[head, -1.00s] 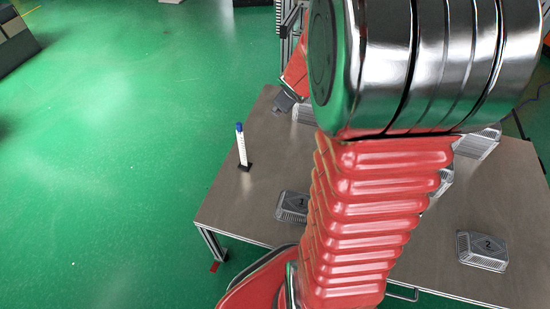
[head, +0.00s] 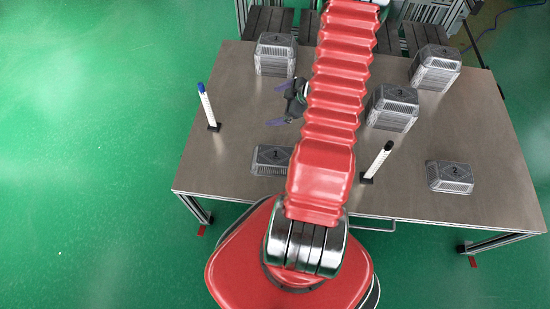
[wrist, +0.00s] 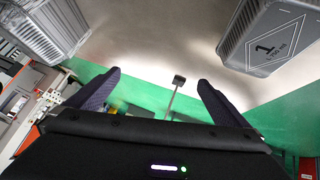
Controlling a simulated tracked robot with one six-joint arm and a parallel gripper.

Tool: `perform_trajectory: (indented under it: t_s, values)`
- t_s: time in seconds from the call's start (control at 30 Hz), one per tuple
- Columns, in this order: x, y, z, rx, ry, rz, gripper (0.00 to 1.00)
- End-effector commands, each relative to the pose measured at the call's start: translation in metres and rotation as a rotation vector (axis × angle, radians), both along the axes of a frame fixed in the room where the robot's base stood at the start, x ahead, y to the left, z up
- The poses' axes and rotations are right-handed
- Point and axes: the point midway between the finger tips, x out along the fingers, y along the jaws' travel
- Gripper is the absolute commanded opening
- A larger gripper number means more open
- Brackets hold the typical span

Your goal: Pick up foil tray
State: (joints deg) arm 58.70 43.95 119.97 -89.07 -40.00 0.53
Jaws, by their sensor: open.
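Several grey ribbed foil trays stand on the table. A low one marked 1 (head: 270,160) is partly hidden behind my arm, and a low one marked 2 (head: 450,178) is at the right. Taller ones, perhaps stacks, stand at the back left (head: 275,57), right of my arm (head: 392,108) and at the back right (head: 434,70). My gripper (head: 279,104) is open and empty, pointing left between the back-left tray and tray 1. In the wrist view, tray 1 (wrist: 268,40) is upper right and another tray (wrist: 45,28) upper left, both apart from my gripper's fingers (wrist: 158,82).
A white post with a blue top (head: 207,108) stands on a black base at the table's left, ahead of the fingers. A similar black-topped post (head: 377,160) is near the front. Dark slatted surfaces (head: 268,20) border the back. The table's left front is bare.

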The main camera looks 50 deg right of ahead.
Motion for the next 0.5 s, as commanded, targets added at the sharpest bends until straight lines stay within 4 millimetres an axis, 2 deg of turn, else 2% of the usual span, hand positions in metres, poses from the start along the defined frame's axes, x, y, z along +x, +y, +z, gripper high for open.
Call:
perform_trajectory:
  t_s: [0.03,0.2,0.3,0.5]
  values:
    - [-0.011,0.004,-0.014,0.039,-0.005,0.014,1.00]
    - [-0.042,0.027,-0.049,0.169,-0.049,0.078,1.00]
    - [-0.060,0.042,-0.063,0.245,-0.079,0.110,1.00]
    - [-0.082,0.064,-0.077,0.345,-0.124,0.149,1.00]
